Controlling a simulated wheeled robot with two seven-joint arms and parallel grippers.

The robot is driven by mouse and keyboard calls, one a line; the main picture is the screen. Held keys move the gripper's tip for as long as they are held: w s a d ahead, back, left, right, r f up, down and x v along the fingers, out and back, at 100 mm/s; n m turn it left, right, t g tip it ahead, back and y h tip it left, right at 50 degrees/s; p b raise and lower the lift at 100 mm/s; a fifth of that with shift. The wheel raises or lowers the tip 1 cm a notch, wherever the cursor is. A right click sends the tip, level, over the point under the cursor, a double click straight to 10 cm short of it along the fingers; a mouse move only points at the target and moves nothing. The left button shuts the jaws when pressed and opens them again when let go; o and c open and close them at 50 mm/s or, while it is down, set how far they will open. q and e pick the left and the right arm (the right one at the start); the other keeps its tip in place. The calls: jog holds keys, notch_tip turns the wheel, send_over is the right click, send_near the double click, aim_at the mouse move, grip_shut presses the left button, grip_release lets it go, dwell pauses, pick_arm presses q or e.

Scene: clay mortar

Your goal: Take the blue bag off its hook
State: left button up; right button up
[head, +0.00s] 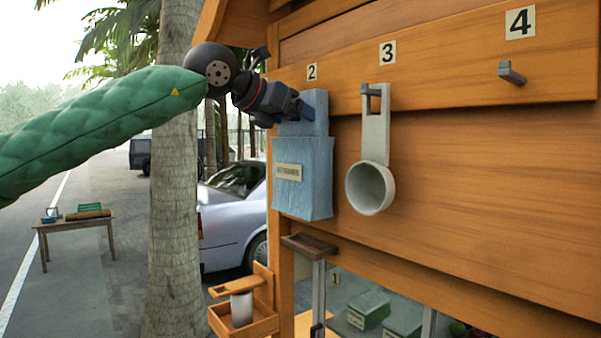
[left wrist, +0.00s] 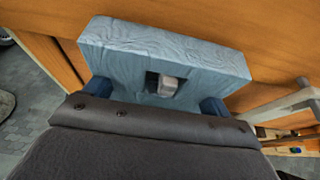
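The blue bag (head: 303,178) hangs against the wooden wall below label 2, with a pale label on its front. Its narrower top strap (head: 316,112) has a slot, seen in the left wrist view, with a grey hook (left wrist: 168,87) poking through. The bag's wide body (left wrist: 165,50) shows beyond it. My left gripper (head: 298,112) is at the top strap, coming from the left. Its dark blue fingers (left wrist: 156,96) stand on either side of the strap, close to its edges. Whether they press on it is not clear. My right gripper is not in view.
A white ladle-like cup (head: 371,187) hangs on hook 3, just right of the bag. Hook 4 (head: 511,72) is empty. A wooden shelf (head: 258,325) with a cylinder is below the bag. A palm trunk (head: 174,200) stands to the left.

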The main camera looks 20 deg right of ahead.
pick_arm(q)
jog(key=c, duration=0.9)
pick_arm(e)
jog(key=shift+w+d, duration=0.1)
